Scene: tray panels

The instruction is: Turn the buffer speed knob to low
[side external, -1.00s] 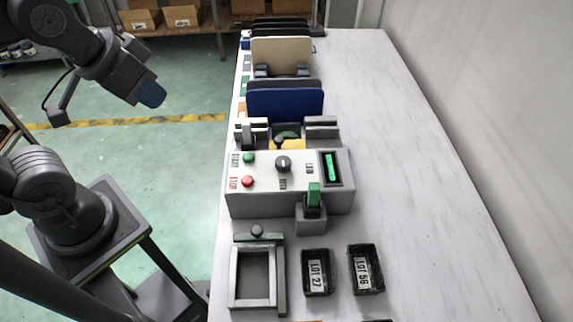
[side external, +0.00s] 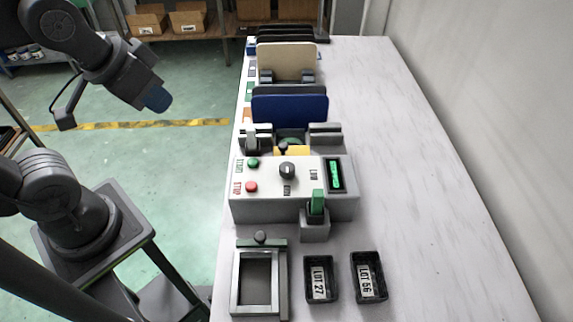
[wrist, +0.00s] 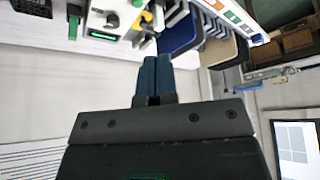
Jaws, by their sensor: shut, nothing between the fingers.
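The speed knob (side external: 287,170) is a dark round knob on top of a light grey control box (side external: 250,208). Small lettering sits beside and below the knob; its pointer direction is too small to read. The knob also shows near the top of the wrist view (wrist: 112,19). My gripper (side external: 158,99) is up in the air to the left of the bench, well apart from the box. In the wrist view its two blue fingers (wrist: 154,68) are together with nothing between them.
A green button (side external: 253,162), red button (side external: 251,187), green display (side external: 335,175) and green-handled switch (side external: 317,203) share the box. Behind stands a blue panel (side external: 290,109). In front are a square frame (side external: 236,285) and two black lot trays (side external: 321,258) (side external: 368,257). The right bench is clear.

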